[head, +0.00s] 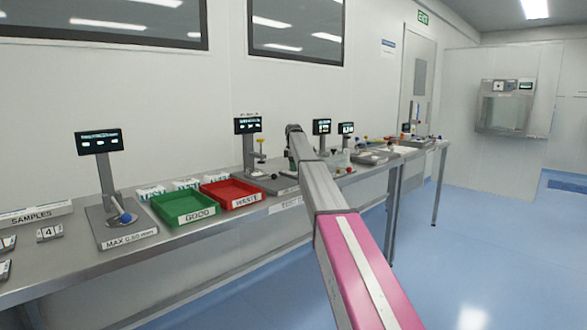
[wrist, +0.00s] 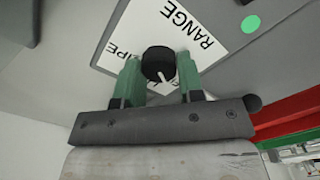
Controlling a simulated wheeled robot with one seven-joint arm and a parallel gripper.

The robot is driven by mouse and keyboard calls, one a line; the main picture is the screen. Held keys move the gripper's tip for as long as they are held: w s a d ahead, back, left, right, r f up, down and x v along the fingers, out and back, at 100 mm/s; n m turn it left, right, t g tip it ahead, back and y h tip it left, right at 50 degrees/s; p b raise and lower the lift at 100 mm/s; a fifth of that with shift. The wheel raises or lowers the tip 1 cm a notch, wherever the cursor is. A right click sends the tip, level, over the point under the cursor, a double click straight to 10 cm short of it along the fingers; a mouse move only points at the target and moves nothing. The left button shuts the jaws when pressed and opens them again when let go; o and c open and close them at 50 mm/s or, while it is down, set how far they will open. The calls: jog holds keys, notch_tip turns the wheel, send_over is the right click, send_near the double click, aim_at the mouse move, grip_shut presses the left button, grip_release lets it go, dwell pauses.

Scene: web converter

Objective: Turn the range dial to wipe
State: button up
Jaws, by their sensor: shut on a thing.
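The range dial (wrist: 157,62) is a round black knob with a white pointer line, in the wrist view at upper centre. It sits on a white label plate (wrist: 165,22) that reads RANGE at upper right. Part of a word ending in IPE shows at the left of the plate, and other lettering below the dial is mostly covered. The pointer line runs down and slightly right in the picture. My gripper (wrist: 158,68) has its two green fingers on either side of the dial, shut on it. In the head view my arm hides the dial and fingers.
A green dot (wrist: 250,24) marks the grey panel. On the bench (head: 240,228) stand a green GOOD tray (head: 182,219), a red WASTE tray (head: 248,201) and a display stand (head: 105,172) at left. A red tray edge (wrist: 290,115) shows right of the gripper. Blue floor lies open at right.

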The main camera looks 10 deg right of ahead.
jog(key=shift+m, duration=0.3)
jog(key=m, duration=0.5)
jog(key=shift+w, duration=0.1)
jog(key=m, duration=0.6)
jog(key=shift+d+m, duration=0.1)
jog(key=shift+m, duration=0.3)
jog(key=m, duration=0.5)
jog(key=shift+d, duration=0.1)
jog(key=m, duration=0.6)
jog(key=shift+m, duration=0.4)
jog(key=o, duration=0.9)
jog(key=shift+r, duration=0.15)
